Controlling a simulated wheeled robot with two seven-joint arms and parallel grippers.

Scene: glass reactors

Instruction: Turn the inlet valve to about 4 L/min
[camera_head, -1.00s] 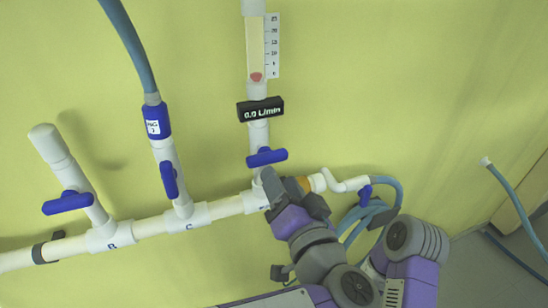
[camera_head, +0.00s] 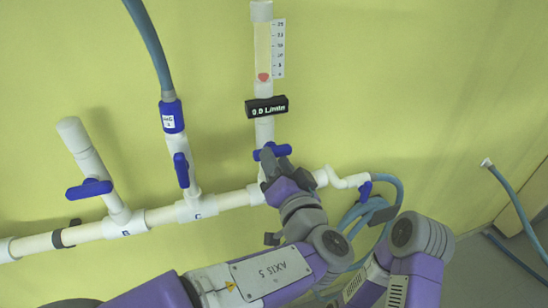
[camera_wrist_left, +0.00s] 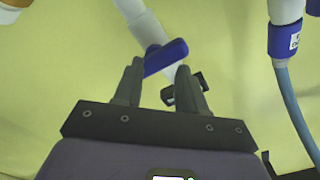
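The inlet valve's blue handle (camera_head: 272,152) sits on the white upright pipe below the flow meter, and lies crosswise to the pipe. The black display (camera_head: 266,106) above it reads about 0.0 L/min, slightly blurred. The red float (camera_head: 263,77) is low in the clear tube. My left gripper (camera_head: 272,165) is just below the handle and partly overlaps it. In the left wrist view my left gripper (camera_wrist_left: 160,66) is open, with the blue handle (camera_wrist_left: 166,57) crossing the gap at its fingertips; contact cannot be told. My right gripper is not in view.
To the left stand branches B and C with blue handles (camera_head: 89,189) (camera_head: 182,169) on the white horizontal pipe (camera_head: 160,217). A blue hose (camera_head: 150,45) rises from C. Coiled blue hose (camera_head: 362,217) hangs right of my left gripper. The yellow wall around the meter is clear.

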